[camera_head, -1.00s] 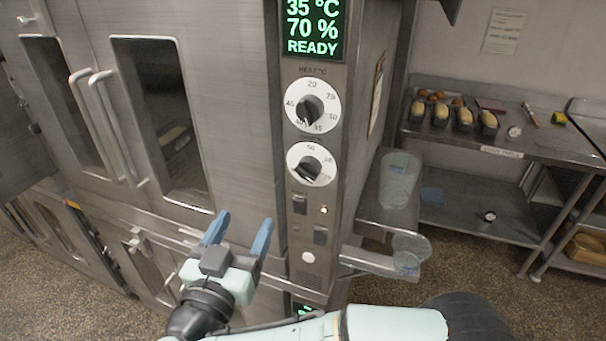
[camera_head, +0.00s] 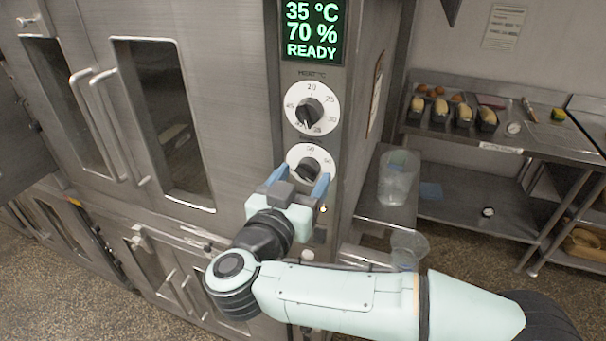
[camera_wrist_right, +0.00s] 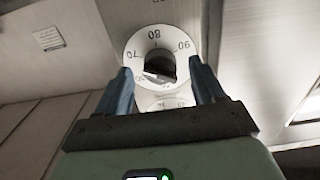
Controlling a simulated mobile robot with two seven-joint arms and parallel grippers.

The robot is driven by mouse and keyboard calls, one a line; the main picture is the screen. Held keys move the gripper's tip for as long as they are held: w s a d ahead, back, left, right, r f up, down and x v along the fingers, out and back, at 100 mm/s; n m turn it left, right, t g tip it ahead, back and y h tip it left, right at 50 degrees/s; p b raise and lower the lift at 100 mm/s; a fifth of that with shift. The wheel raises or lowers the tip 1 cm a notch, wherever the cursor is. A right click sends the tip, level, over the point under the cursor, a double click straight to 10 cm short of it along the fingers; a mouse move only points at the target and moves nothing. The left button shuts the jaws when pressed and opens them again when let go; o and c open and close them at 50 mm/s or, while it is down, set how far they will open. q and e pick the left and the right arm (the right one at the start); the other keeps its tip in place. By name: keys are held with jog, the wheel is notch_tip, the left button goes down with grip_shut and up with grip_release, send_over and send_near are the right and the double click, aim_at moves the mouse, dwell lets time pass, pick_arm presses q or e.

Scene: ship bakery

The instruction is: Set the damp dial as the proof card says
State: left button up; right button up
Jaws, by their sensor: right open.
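The damp dial (camera_head: 311,158) is the lower white dial on the steel control panel, with a dark knob (camera_head: 309,170). In the right wrist view the dial (camera_wrist_right: 136,46) shows upside down with 70, 80 and 90 readable, and its knob (camera_wrist_right: 159,66) lies between my fingers. My right gripper (camera_head: 300,178) is open in front of the dial, one finger on each side of the knob; contact cannot be told. A paper sheet (camera_head: 502,27) hangs on the wall and another (camera_head: 376,95) on the cabinet's side; their text is unreadable. My left gripper is out of view.
The display (camera_head: 312,30) above reads 35 °C, 70 % and READY. The heat dial (camera_head: 311,107) sits just above the damp dial. A clear container (camera_head: 398,178) stands on a side shelf right of the panel. A steel bench (camera_head: 500,147) with loaf tins stands farther right.

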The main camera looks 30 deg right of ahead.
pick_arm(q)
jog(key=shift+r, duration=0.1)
pick_arm(e)
jog(key=shift+w+d, duration=0.3)
jog(key=shift+d, duration=0.1)
jog(key=shift+c, duration=0.3)
jog(key=c, duration=1)
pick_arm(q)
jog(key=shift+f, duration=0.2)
